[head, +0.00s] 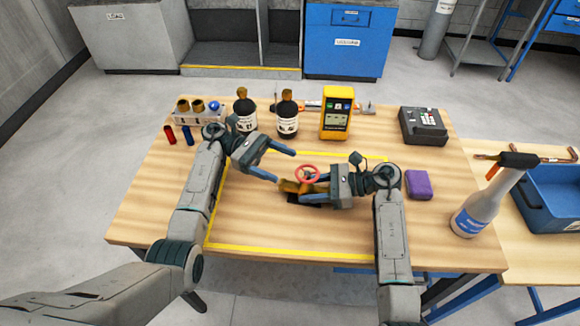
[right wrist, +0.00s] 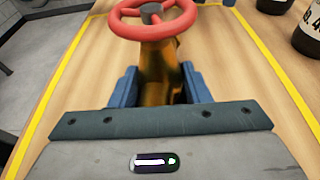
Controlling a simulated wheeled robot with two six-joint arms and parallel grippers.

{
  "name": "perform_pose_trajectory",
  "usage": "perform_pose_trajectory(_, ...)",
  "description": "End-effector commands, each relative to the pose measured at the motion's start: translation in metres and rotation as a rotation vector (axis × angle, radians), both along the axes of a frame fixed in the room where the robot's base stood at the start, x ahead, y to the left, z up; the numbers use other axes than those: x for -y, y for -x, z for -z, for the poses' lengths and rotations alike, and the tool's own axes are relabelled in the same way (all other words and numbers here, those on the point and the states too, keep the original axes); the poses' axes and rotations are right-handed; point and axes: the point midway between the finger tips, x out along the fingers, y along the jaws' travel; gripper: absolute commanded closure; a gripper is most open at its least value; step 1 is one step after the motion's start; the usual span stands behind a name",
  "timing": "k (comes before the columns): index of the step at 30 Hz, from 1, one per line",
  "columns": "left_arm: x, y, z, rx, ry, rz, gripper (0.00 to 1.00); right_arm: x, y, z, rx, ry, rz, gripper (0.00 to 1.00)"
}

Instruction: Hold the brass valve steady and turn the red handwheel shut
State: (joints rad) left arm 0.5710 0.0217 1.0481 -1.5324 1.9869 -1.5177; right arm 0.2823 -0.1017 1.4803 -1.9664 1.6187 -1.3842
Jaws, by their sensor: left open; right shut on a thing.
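The brass valve (head: 290,187) lies within the yellow-taped area of the table, with the red handwheel (head: 307,174) on top of it. My right gripper (head: 305,192) is shut on the valve body from the right. In the right wrist view the brass valve (right wrist: 160,75) sits between its blue fingers, and the red handwheel (right wrist: 153,22) is above them. My left gripper (head: 285,165) is open and empty, to the left of and slightly behind the handwheel, apart from it. Part of the valve is hidden by the right gripper.
Two dark bottles (head: 287,115), a yellow meter (head: 337,113) and a rack (head: 200,113) stand along the back. A dark keypad device (head: 423,125) and a purple block (head: 419,185) are at right. A spray bottle (head: 478,208) stands at the right edge. The front taped area is clear.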

Motion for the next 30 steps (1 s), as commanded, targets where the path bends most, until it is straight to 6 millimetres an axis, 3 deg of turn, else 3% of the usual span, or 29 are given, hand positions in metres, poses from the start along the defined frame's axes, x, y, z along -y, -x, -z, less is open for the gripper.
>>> perform_pose_trajectory(12, -0.005, -0.003, -0.001, -0.002, 0.003, -0.004, 0.24, 0.000, 0.000, 0.001, -0.001, 0.001, 0.000, 0.70)
perform_pose_trajectory(16, -0.002, -0.008, -0.009, -0.042, 0.040, -0.055, 0.24, 0.000, 0.000, 0.001, -0.001, 0.001, 0.000, 0.70)
perform_pose_trajectory(23, -0.005, -0.041, -0.061, -0.318, 0.278, -0.281, 0.24, 0.000, 0.000, 0.001, -0.001, 0.001, 0.000, 0.70)
perform_pose_trajectory(30, -0.051, -0.080, -0.120, -0.808, 0.659, -0.402, 0.24, 0.000, 0.000, 0.001, -0.001, 0.001, 0.000, 0.70)
